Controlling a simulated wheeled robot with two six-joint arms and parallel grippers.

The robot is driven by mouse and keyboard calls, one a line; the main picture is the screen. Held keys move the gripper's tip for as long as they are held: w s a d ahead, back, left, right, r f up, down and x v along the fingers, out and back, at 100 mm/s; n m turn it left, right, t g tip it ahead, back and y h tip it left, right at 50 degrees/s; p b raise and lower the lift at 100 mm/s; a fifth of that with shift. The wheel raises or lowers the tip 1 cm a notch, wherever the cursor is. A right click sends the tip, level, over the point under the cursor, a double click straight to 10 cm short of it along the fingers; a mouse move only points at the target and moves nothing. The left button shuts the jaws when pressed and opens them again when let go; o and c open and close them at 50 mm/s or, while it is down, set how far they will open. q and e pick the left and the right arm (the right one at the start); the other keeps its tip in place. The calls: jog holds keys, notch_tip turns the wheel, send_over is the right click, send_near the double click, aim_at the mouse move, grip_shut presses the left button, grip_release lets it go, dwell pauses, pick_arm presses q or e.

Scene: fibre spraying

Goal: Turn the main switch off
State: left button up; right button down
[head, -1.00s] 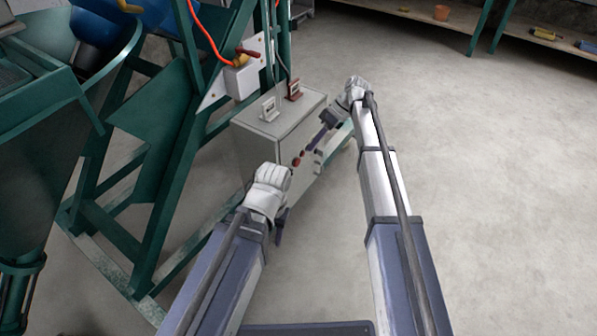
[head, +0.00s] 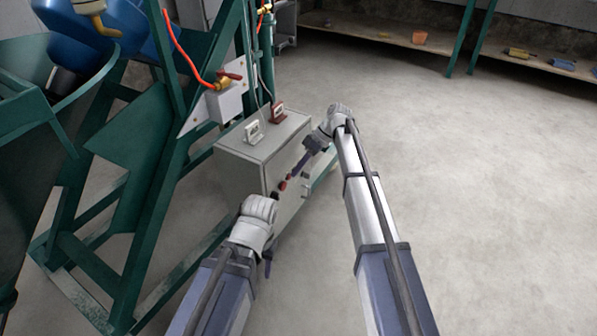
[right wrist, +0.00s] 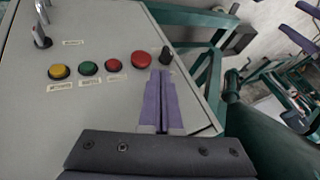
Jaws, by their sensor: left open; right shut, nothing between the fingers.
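A grey control box (head: 238,168) stands left of centre in the head view. The labels are too small to read, so I cannot tell which is the main switch. My right gripper (head: 291,176) is shut and empty, its purple tips (right wrist: 160,73) just below the black knob; contact is unclear. My left gripper (head: 268,262) is open, low and mostly hidden behind its wrist.
The floor (head: 470,200) to the right is clear; a shelf lies far back.

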aim_at(284, 186)
jog(key=b+x, duration=0.5)
jog(key=x, duration=0.3)
jog(key=shift+d+b, duration=0.1)
jog(key=shift+b, duration=0.2)
jog(key=shift+r, duration=0.15)
jog(key=shift+p, duration=0.35)
jog(key=shift+s+t+h, duration=0.1)
jog(key=shift+t+h, duration=0.2)
